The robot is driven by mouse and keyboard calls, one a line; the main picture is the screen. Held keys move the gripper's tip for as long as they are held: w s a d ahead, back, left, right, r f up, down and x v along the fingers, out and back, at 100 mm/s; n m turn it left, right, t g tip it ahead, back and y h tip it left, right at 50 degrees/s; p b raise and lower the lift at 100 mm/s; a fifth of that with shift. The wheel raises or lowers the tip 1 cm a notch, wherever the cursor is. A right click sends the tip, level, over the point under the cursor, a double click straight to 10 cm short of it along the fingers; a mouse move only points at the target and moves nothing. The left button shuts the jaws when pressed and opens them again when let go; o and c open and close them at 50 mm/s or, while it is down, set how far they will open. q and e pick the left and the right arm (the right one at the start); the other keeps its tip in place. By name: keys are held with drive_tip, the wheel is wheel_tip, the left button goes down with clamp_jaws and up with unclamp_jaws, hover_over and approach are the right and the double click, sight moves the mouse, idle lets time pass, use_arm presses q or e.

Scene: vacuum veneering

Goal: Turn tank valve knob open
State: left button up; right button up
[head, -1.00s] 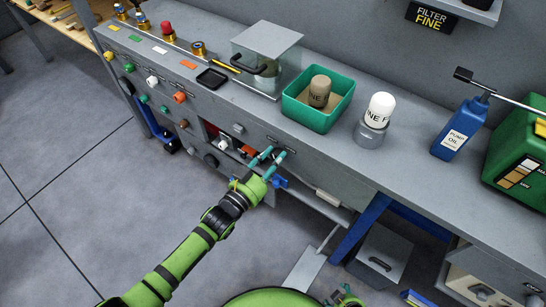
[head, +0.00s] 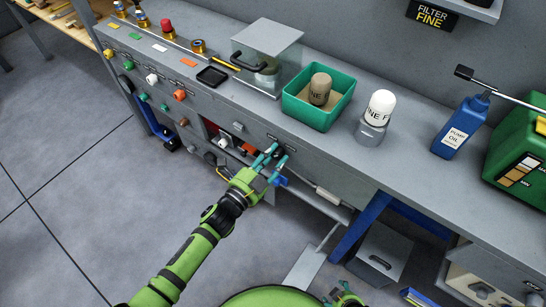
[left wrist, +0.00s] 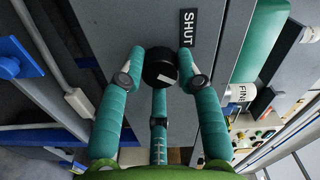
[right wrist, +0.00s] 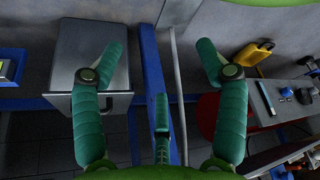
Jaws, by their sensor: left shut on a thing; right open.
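The tank valve knob (left wrist: 160,68) is a black round knob with a white mark, seen in the left wrist view beside a "SHUT" label (left wrist: 188,28). My left gripper (left wrist: 160,70) has its teal fingertips on both sides of it and is shut on it. In the head view my left gripper (head: 272,163) is at the bench's front panel (head: 325,172), and its fingers hide the knob. My right gripper (right wrist: 161,60) is open and empty, its fingers spread wide; in the head view only part of it shows at the bottom edge.
On the bench top (head: 335,135) stand a green bin (head: 318,110), a white-topped filter (head: 378,113), a blue pump oil bottle (head: 462,128) and a green tank (head: 515,150). A blue handle (left wrist: 20,57) sits left of the knob. Coloured knobs line the panel's left part.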

use_arm(q)
drive_tip(key=shift+d+r+m, duration=0.15)
drive_tip(key=shift+r+m, duration=0.05)
drive_tip(key=shift+m, duration=0.8)
use_arm(e)
drive_tip(key=shift+w, duration=0.7)
drive_tip(key=shift+d, duration=0.1)
use_arm(q)
drive_tip(key=o, duration=1.1)
drive_tip(key=shift+o, duration=0.2)
drive_tip(key=shift+f, duration=0.1)
use_arm(e)
drive_tip(key=shift+w, duration=0.1)
use_arm(q)
drive_tip(key=shift+s+f, duration=0.1)
drive_tip(key=v, duration=1.2)
